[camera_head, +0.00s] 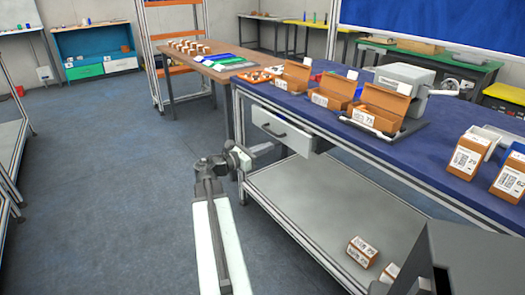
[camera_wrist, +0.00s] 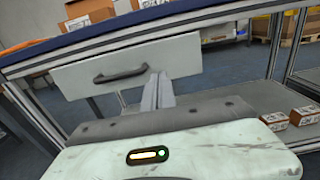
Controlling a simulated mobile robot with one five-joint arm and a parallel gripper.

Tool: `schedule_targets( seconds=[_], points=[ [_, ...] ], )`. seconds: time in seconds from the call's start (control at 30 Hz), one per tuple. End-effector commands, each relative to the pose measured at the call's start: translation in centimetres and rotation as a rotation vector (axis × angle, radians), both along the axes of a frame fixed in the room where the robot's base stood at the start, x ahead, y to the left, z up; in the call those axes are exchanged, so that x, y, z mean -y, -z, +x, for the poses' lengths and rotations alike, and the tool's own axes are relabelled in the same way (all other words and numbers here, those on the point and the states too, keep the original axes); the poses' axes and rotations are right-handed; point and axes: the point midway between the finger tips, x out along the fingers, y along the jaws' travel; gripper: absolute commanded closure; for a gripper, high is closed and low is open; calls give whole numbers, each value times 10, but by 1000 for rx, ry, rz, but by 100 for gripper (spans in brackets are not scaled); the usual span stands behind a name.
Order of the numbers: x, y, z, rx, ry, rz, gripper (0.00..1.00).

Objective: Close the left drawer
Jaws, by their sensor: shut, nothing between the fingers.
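The drawer (camera_head: 281,130) hangs under the blue-topped workbench and is pulled out, its pale front standing forward of the bench edge. No second drawer shows beside it. In the wrist view the drawer front (camera_wrist: 90,74) has a dark bar handle (camera_wrist: 125,74) at its middle. My gripper (camera_head: 266,148) is low and in front of the drawer, near its lower left part in the head view. In the wrist view the closed fingers (camera_wrist: 157,88) point up at the front, right of the handle. They hold nothing. I cannot tell whether they touch the front.
The blue bench top (camera_head: 345,135) carries several open cardboard boxes (camera_head: 381,105) and a grey machine (camera_head: 405,82). A grey lower shelf (camera_head: 320,205) holds small boxes (camera_head: 361,252). The metal bench leg (camera_head: 240,130) stands left of the drawer. Floor (camera_head: 110,180) to the left is clear.

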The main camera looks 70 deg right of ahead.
Motion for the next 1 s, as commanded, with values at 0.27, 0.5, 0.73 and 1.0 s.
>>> schedule_targets(
  seconds=[0.27,0.5,0.73,1.0],
  points=[
    [51,0,-32,1,2,0,100],
    [73,0,-46,1,-2,0,100],
    [75,0,-47,2,-3,0,100],
    [79,1,-43,2,-12,0,100]
  ],
)
